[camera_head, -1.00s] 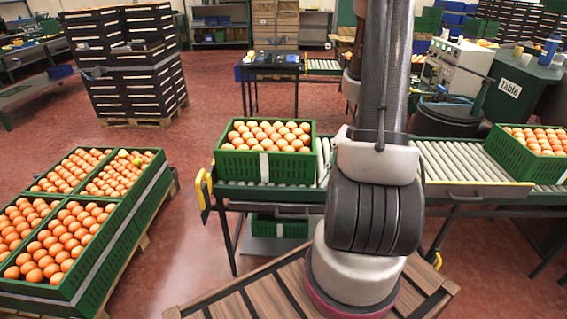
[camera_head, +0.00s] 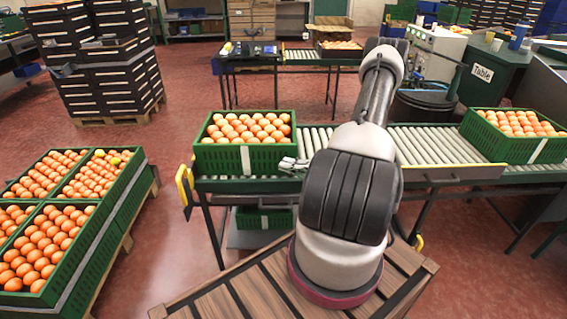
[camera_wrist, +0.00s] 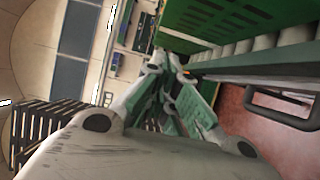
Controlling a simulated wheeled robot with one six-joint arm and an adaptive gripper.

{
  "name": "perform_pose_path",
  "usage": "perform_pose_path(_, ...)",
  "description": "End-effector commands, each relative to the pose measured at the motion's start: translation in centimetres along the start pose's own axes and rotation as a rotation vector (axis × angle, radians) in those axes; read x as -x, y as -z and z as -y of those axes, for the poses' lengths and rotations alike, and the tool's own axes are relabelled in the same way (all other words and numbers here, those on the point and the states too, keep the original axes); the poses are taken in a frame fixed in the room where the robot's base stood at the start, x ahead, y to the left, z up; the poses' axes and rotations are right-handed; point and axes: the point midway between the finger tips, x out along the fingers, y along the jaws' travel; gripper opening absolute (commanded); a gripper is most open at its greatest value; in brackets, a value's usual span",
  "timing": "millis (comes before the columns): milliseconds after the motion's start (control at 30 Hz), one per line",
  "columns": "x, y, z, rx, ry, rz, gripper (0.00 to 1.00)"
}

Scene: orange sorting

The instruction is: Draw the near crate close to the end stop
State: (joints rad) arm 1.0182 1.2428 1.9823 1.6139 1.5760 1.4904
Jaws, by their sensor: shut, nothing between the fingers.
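A green crate of oranges (camera_head: 240,158) stands on the left end of the roller conveyor, close to the yellow end piece (camera_head: 185,187). A second green crate of oranges (camera_head: 515,148) stands farther right on the rollers. My gripper (camera_head: 291,163) is shut and empty beside the lower right front corner of the left crate; I cannot tell whether it touches it. In the wrist view my gripper (camera_wrist: 170,85) points along the conveyor's side, with the green crate wall (camera_wrist: 225,25) above right of it. A separate end stop is not clearly visible.
The conveyor rollers (camera_head: 425,145) are bare between the two crates, partly hidden by my arm. A dark handle (camera_wrist: 280,108) juts from the conveyor's side. Stacked crates of oranges (camera_head: 75,225) stand on a pallet at left. Red floor is open between.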

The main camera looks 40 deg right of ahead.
Motion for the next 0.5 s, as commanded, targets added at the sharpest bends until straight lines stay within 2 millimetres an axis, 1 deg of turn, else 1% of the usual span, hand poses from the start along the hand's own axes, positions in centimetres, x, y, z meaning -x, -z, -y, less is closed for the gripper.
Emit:
perform_pose_path(33,-1.0,0.1,0.0,0.001,0.0,-0.005,0.0)
perform_pose_path(200,-4.8,0.2,0.0,0.003,0.001,-0.006,0.0)
perform_pose_path(367,-8.0,0.2,0.0,0.003,0.001,-0.007,0.0)
perform_pose_path(500,-9.5,-1.5,0.0,0.006,0.001,-0.004,0.0)
